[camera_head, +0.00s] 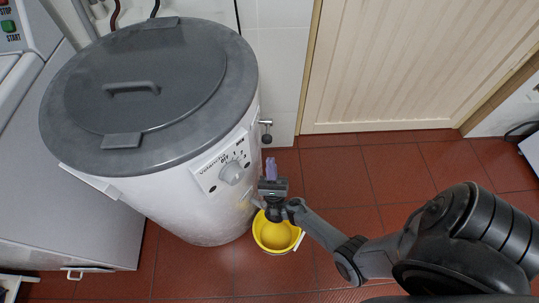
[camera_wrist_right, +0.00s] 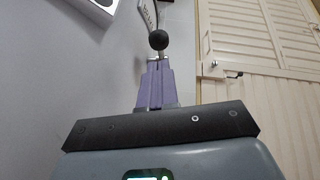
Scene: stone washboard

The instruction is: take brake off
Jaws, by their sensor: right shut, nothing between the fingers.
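The brake lever with its black ball knob (camera_head: 266,138) sticks out from the right side of the white drum-shaped spin dryer (camera_head: 200,205). My right gripper (camera_head: 270,160) has purple fingers that are shut and empty. In the head view its tips are just below the knob. In the right wrist view the knob (camera_wrist_right: 158,40) shows straight past the fingertips (camera_wrist_right: 156,62); I cannot tell whether they touch it. The dryer's grey lid (camera_head: 150,80) is closed. My left gripper is not in view.
A dial (camera_head: 232,172) sits on the dryer's front panel, close to my right gripper. A yellow bucket (camera_head: 277,235) stands on the red tiled floor below my wrist. A washing machine (camera_head: 60,200) is at the left. A cream door (camera_head: 400,60) is behind.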

